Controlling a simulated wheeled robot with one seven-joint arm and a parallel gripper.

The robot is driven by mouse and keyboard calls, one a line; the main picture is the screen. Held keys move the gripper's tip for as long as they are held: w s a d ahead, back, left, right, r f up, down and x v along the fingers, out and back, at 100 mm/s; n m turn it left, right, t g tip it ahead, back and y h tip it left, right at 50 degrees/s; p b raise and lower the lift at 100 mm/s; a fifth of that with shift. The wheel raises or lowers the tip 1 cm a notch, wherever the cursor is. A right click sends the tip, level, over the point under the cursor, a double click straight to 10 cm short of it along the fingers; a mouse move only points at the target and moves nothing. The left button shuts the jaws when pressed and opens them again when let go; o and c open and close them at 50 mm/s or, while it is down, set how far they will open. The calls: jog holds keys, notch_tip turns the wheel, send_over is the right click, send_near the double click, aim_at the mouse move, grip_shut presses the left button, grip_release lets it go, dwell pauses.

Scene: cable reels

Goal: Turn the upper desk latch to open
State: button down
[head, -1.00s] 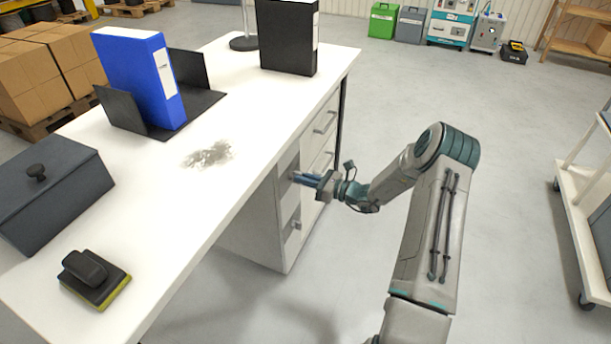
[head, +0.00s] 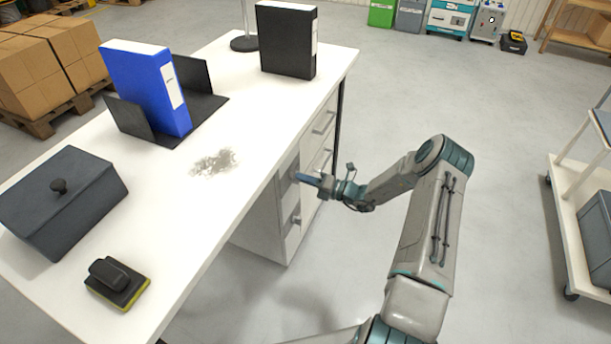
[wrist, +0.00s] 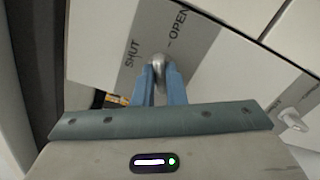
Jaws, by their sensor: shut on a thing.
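The upper desk latch (wrist: 158,62) is a small rounded metal handle on a grey strip of the desk's drawer front. The strip carries the words SHUT on its left and OPEN on its upper right, and the latch sits between them. My gripper (wrist: 160,78) has its two blue fingers closed around the latch, which partly hides between them. In the head view, my gripper (head: 301,177) reaches from the right to the upper latch, which its fingers mostly cover. The latch's exact turn is hard to read.
A lower latch (head: 296,220) sits below on the same cabinet; it also shows in the wrist view (wrist: 292,121). The white desk (head: 220,215) holds a blue binder (head: 145,90), a dark box (head: 62,205) and a black-and-yellow item (head: 117,284). Floor to the right is clear up to a cart (head: 562,200).

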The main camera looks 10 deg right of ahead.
jog(key=m, duration=0.2)
jog(key=m+p, duration=0.1)
jog(key=m, duration=0.2)
jog(key=shift+s+f, duration=0.1)
jog(key=shift+f, duration=0.1)
jog(key=shift+m, duration=0.3)
jog(key=c, duration=1.5)
grip_release()
jog(key=shift+a, duration=0.1)
jog(key=p+v, duration=0.1)
jog(key=v, duration=1.3)
jog(key=shift+r, duration=0.1)
